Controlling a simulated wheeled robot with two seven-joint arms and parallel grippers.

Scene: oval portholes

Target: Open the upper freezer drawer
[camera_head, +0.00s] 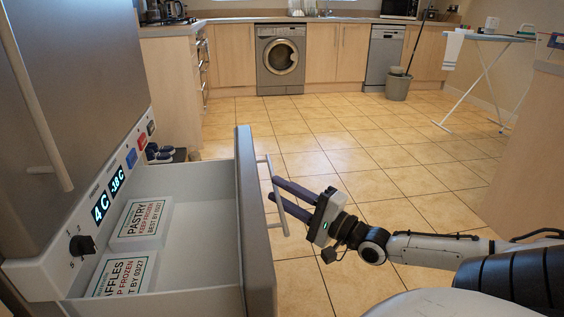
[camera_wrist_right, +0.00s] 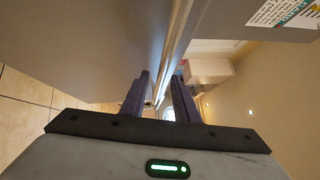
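The freezer drawer (camera_head: 258,230) stands pulled well out from the fridge-freezer, with its white inside exposed. Its front carries a long bar handle (camera_head: 278,200). My right gripper (camera_head: 272,189) is at this handle, with its two dark fingers parted. In the right wrist view the handle bar (camera_wrist_right: 176,50) runs between the fingers (camera_wrist_right: 160,85), which look wider apart than the bar is thick. Whether either finger touches the bar is unclear. My left gripper is not in view.
A pastry box (camera_head: 142,220) and a waffles box (camera_head: 124,274) lie in the drawer. A control panel (camera_head: 110,190) with a knob is above it. An upper door with a handle (camera_head: 38,110) is at left. The tiled floor (camera_head: 350,150) beyond the drawer is clear.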

